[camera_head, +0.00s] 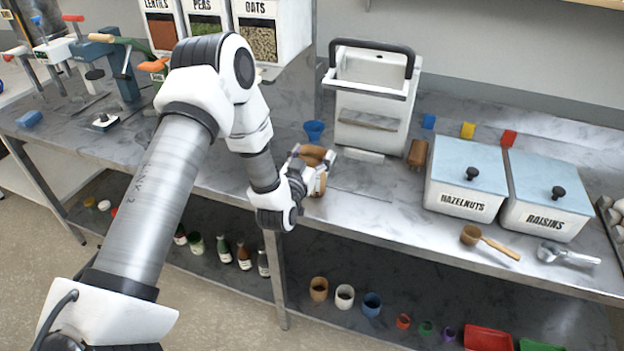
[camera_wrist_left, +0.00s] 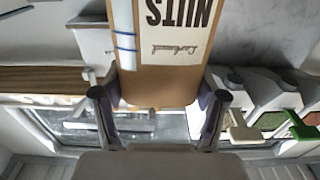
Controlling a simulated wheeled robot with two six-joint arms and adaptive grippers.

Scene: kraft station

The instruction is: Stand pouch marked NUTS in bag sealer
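The kraft-brown pouch marked NUTS (camera_wrist_left: 165,70) has a white label and lies between the fingers of my left gripper (camera_wrist_left: 158,108) in the left wrist view; its lettering reads upside down there. In the head view the left gripper (camera_head: 305,168) is shut on the pouch (camera_head: 318,184) at the counter's front, partly hiding it. The bag sealer appears to be the white machine (camera_head: 371,118) with a dark handle, behind and to the right of the pouch. The pouch is apart from it. My right gripper is out of view.
Bins marked HAZELNUTS (camera_head: 464,178) and RAISINS (camera_head: 546,195), a wooden scoop (camera_head: 490,243) and a metal scoop (camera_head: 568,255) occupy the right counter.

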